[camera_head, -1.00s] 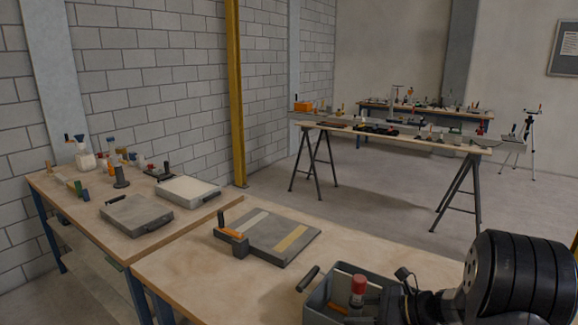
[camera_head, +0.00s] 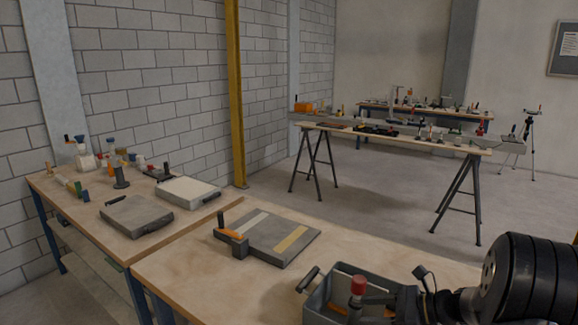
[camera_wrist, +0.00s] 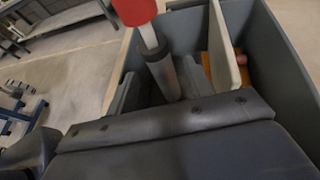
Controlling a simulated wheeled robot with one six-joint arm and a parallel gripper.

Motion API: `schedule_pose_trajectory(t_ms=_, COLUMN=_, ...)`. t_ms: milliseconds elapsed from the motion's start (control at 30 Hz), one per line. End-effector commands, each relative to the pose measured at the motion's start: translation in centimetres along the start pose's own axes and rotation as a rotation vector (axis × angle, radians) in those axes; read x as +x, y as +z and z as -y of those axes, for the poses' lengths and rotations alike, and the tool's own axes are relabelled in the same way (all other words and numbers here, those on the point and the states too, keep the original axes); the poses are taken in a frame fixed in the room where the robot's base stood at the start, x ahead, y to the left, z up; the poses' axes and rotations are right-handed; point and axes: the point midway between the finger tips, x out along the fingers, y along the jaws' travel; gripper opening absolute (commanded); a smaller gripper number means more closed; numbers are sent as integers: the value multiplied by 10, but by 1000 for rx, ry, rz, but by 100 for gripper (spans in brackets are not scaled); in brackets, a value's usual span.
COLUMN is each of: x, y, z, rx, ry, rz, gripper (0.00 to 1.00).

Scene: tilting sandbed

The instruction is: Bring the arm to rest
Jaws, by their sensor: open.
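My arm's black wrist shows at the lower right of the head view. My gripper (camera_head: 368,301) is open and reaches left from it, low over a grey open bin (camera_head: 318,297). A red-capped upright thing (camera_head: 358,286) stands by the fingers at the bin. Its red cap and pale stem also show in the wrist view (camera_wrist: 136,10). I cannot tell whether the fingers touch it. My dark gripper body fills the lower part of the wrist view and hides part of the bin.
A grey board with two pale strips and an orange-handled block (camera_head: 268,238) lies on the near bench (camera_head: 180,268). Two flat trays (camera_head: 137,220) and several bottles stand on the left bench. A trestle table (camera_head: 400,136) stands farther back. The floor between is clear.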

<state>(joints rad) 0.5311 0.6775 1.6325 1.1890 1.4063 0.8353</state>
Motion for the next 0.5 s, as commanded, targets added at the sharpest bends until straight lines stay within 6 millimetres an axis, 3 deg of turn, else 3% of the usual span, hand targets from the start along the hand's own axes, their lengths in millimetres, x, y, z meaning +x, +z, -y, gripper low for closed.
schedule_pose_trajectory(t_ms=200, x=46, y=-2, z=-2, rx=2, ry=6, rz=0, gripper=50)
schedule_pose_trajectory(t_ms=267, x=51, y=-20, z=-1, rx=5, ry=2, rz=-1, gripper=50)
schedule_pose_trajectory(t_ms=300, x=42, y=2, z=0, rx=-2, ry=-1, rz=-1, gripper=50)
schedule_pose_trajectory(t_ms=500, x=27, y=37, z=0, rx=-5, ry=-3, rz=0, gripper=50)
